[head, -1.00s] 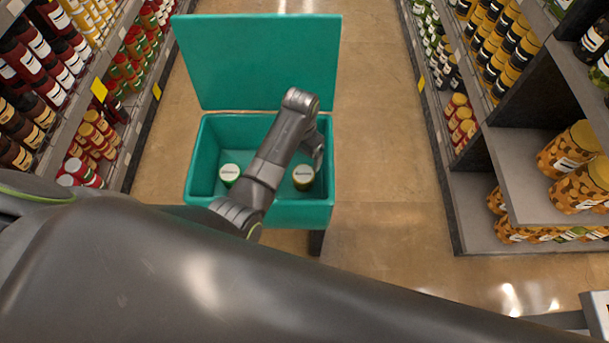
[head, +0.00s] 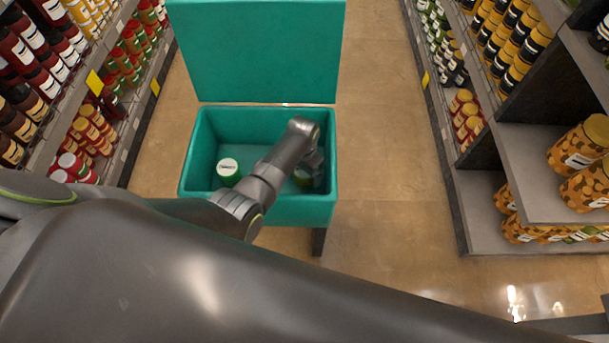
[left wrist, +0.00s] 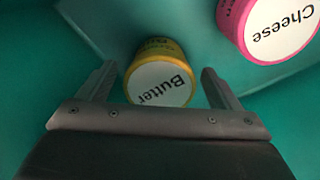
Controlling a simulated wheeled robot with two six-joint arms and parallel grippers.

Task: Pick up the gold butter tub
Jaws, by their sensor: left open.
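The gold butter tub (left wrist: 160,80), with a yellow rim and a white lid reading "Butter", shows in the left wrist view inside a teal box. My left gripper (left wrist: 158,70) is open, with one finger on each side of the tub; I cannot tell whether either touches it. In the head view my left gripper (head: 312,164) reaches down into the right part of the box (head: 258,212). It largely hides the tub (head: 303,180) below it.
A pink cheese tub (left wrist: 277,25) stands close to the butter tub. A green tub with a white lid (head: 228,172) stands in the box's left part. The lid (head: 255,50) is raised behind. Stocked shelves flank the aisle; the floor (head: 385,180) right of the box is clear.

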